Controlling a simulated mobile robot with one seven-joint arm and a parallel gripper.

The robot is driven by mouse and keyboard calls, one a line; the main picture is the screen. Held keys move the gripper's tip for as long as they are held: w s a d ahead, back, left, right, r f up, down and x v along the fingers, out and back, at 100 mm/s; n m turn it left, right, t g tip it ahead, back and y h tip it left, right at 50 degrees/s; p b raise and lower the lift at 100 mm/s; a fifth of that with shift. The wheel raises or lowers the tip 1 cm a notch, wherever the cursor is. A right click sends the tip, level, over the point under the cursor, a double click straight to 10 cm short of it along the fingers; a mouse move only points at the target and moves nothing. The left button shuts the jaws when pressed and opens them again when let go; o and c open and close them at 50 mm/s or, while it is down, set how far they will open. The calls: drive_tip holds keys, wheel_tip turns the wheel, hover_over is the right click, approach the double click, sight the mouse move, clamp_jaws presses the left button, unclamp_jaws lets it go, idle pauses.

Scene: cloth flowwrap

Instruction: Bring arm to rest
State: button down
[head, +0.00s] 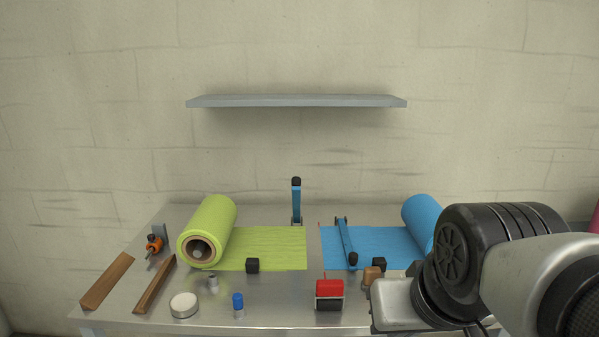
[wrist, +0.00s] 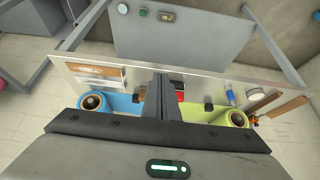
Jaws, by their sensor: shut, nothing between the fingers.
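My arm comes in from the right in the head view and covers the right end of the bench. My gripper (wrist: 160,76) shows in the wrist view with its two dark fingers together and nothing between them. The fingers lie in front of the bench in that view, between the blue roll and the green roll. I cannot pick out the fingertips in the head view. No object hangs from my gripper.
A metal bench (head: 270,316) holds a green roll (head: 212,215) and a blue roll (head: 418,215), both with film laid out flat. A red-topped block (head: 329,290), wooden strips (head: 108,280) and small items stand in front. A shelf (head: 296,101) hangs above.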

wheel_tip(320, 180, up, 21)
drive_tip(key=s+p, duration=0.2)
drive_tip(key=p, duration=1.9)
